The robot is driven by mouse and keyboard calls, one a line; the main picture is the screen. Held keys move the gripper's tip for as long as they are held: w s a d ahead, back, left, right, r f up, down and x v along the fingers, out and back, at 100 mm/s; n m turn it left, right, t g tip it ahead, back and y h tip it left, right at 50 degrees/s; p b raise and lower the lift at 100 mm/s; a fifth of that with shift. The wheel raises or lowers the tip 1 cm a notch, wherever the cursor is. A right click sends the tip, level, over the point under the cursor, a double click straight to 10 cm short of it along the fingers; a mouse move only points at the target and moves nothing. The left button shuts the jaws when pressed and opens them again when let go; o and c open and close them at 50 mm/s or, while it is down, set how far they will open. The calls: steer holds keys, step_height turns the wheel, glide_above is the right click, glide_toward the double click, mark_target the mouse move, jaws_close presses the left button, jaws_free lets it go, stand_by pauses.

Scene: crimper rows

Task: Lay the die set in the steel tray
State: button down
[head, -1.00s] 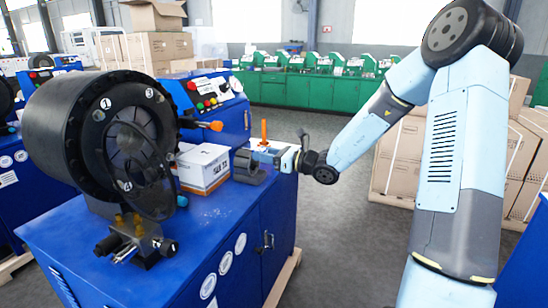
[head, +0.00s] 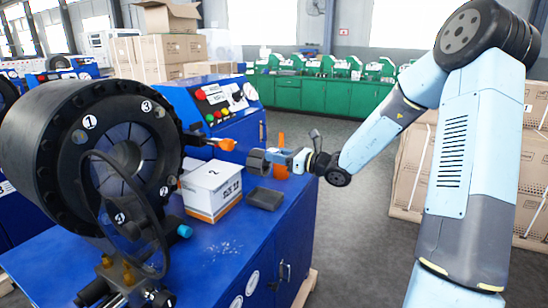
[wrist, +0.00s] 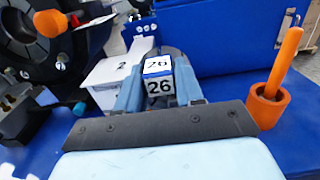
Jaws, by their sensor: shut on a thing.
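My gripper (head: 279,160) is shut on the die set (head: 257,161), a dark grey ring-like piece, and holds it up over the blue bench. In the wrist view, my two light blue fingers (wrist: 159,92) close on a white block with the number 26, and a dark rounded part of the die set (wrist: 170,53) shows behind it. The steel tray (head: 264,199), dark, shallow and rectangular, lies on the bench below the die set. It looks empty, with a gap between it and the die set. In the wrist view the tray is hidden.
A white box marked 2 (head: 211,188) stands left of the tray. The large black crimper head (head: 95,150) is further left. An orange holder (head: 281,172) with an orange handle stands behind my gripper. A blue control panel (head: 222,112) is at the back.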

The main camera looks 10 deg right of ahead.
steer(key=shift+a+r, duration=0.1)
steer(key=shift+a, duration=0.1)
stand_by(0.3)
steer(key=shift+f, duration=2.85)
steer(key=shift+s+f, duration=0.1)
steer(key=shift+f, duration=1.9)
stand_by(0.7)
steer(key=c, duration=1.1)
jaws_free()
steer(key=o, duration=0.5)
steer(key=shift+c, duration=0.2)
steer(key=shift+f, duration=0.1)
steer(key=shift+s+d, duration=0.1)
